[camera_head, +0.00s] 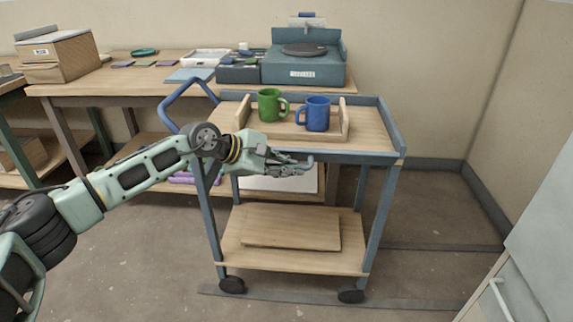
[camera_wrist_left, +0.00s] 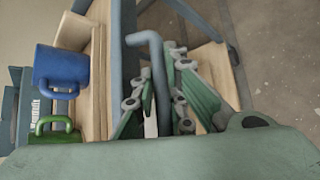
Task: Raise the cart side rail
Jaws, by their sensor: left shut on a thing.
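The cart (camera_head: 388,150) is blue-grey with a wooden top, and it stands in the middle of the head view. Its side rail (camera_head: 308,160) is a thin blue-grey bar with a bent end, low along the near side, at about the height of the top's edge. The rail's bent end (camera_wrist_left: 150,40) shows large in the left wrist view. My left gripper (camera_head: 292,166) is shut on the rail at the cart's near side; its fingers (camera_wrist_left: 160,88) sit on both sides of the bar and hide part of it. My right gripper is not in view.
A wooden tray (camera_head: 345,122) on the cart top holds a green mug (camera_head: 268,104) and a blue mug (camera_head: 314,115). The blue push handle (camera_head: 172,98) rises at the left. A workbench (camera_head: 90,88) stands behind, and a pale cabinet (camera_head: 535,235) is at right front.

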